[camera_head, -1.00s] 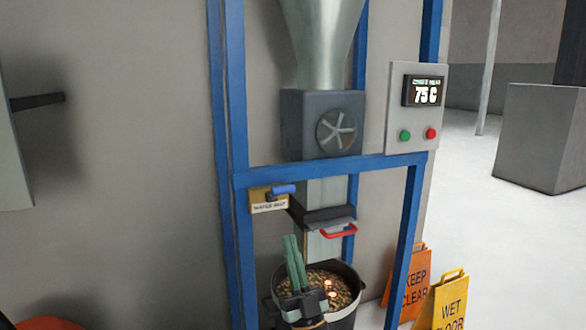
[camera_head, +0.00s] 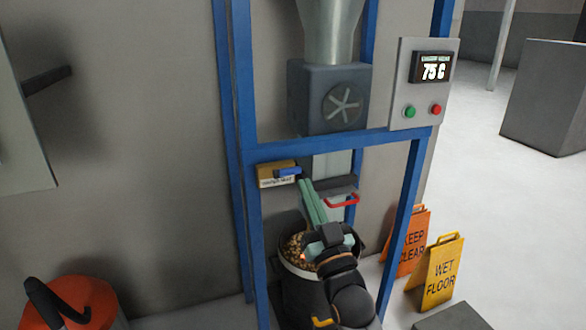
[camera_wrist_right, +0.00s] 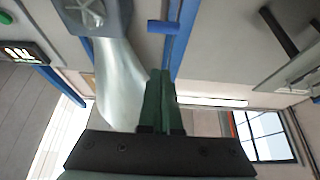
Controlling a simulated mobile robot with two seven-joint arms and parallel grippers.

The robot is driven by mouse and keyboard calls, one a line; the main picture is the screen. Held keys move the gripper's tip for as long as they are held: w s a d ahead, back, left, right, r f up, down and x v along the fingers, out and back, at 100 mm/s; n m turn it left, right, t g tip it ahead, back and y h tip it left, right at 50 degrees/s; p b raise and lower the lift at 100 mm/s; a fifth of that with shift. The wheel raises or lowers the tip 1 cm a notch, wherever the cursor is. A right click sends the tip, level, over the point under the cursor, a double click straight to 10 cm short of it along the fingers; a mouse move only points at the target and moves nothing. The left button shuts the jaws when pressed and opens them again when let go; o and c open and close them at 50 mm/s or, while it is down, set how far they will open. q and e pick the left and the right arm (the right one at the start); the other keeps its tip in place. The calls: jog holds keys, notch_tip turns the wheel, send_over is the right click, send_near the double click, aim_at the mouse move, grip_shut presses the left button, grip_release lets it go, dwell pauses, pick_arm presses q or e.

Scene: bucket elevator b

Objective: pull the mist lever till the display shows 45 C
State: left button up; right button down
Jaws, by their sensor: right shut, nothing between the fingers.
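The blue mist lever (camera_head: 288,171) sits on a tan box labelled water mist (camera_head: 275,178), on the blue frame's crossbar. The lever also shows in the right wrist view (camera_wrist_right: 163,27), beyond my fingertips. The display (camera_head: 431,68) on the grey panel reads 75 C. My right gripper (camera_head: 309,188) has its green fingers shut and empty, pointing up just below and right of the lever; I cannot tell whether they touch it. In the right wrist view the fingers (camera_wrist_right: 160,75) are together. My left gripper is not in view.
A bucket of pellets (camera_head: 292,255), some glowing, stands under the chute, partly hidden by my right arm. A red handle (camera_head: 342,200) is right of my fingers. Green (camera_head: 409,112) and red (camera_head: 436,109) buttons are on the panel. Orange (camera_head: 411,243) and yellow (camera_head: 442,272) signs stand right.

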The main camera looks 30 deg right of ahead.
jog(key=shift+w, duration=0.1)
notch_tip(320, 180, up, 5)
jog(key=p, duration=0.1)
send_over(293, 171)
jog(key=shift+a, duration=0.2)
jog(key=f, duration=0.2)
jog(key=s+f, duration=0.1)
jog(key=f, duration=0.1)
jog(key=shift+a+f+b, duration=0.1)
jog(key=shift+a+b, duration=0.05)
jog(key=shift+b, duration=0.15)
jog(key=shift+f, duration=0.1)
jog(key=shift+s+f+t+b, duration=0.1)
jog(key=shift+f+t+b, duration=0.3)
jog(key=shift+b, duration=0.7)
jog(key=shift+r, duration=0.1)
